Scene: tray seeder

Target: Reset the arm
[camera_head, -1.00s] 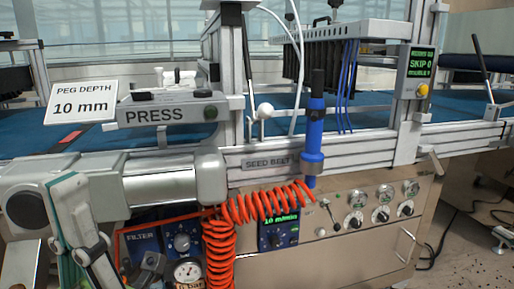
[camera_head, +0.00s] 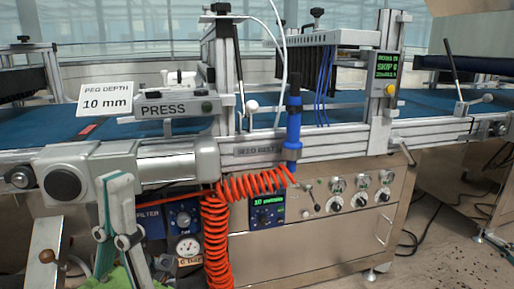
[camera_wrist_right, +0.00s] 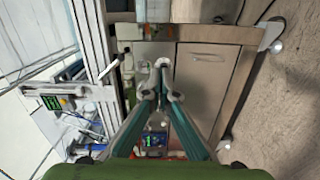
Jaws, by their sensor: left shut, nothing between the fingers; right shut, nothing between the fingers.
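My left gripper (camera_head: 117,178) shows at the lower left of the head view. Its teal-padded fingers point up and are shut with nothing between them. In the picture they overlap the front of the grey motor housing; I cannot tell whether they touch it. My right gripper (camera_wrist_right: 161,66) shows in the right wrist view, shut and empty, its tips in front of a metal cabinet. I cannot make it out in the head view.
The seeder has a blue belt (camera_head: 40,126), a PRESS unit (camera_head: 178,108) and a grey motor housing (camera_head: 85,172). A blue tool (camera_head: 293,125) stands upright at the rail, with a coiled orange hose (camera_head: 215,235) below. A control cabinet (camera_head: 320,247) stands beneath.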

